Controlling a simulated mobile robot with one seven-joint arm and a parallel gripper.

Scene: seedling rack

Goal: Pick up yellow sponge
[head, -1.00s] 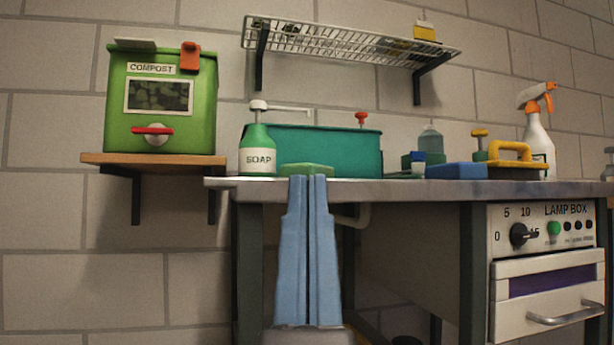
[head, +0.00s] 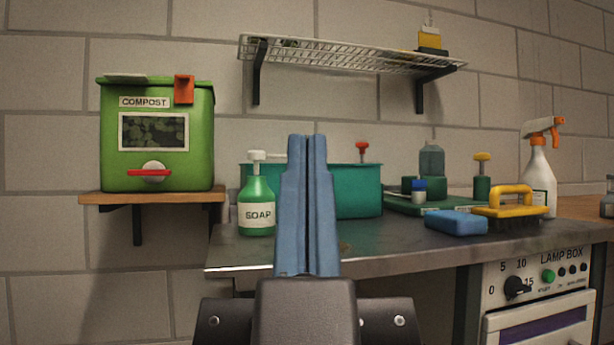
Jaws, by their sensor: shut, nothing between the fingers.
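I see no clear yellow sponge. A blue sponge-like block (head: 456,222) lies on the grey bench at the right. Touching or close behind it is a brush with a yellow handle (head: 508,203) and dark bristles. My gripper (head: 307,140) is shut and empty, its blue fingers pointing up and away in front of the teal tub (head: 358,192). It is left of the blue block and apart from it. The fingers hide part of the tub and of the bench behind them.
A green soap bottle (head: 257,208) stands left of my fingers. A spray bottle (head: 539,170) stands at the right. A wire shelf (head: 340,52) holds a small yellow and dark item (head: 430,41). The compost bin (head: 157,135) sits on a wooden shelf. The bench front (head: 390,250) is clear.

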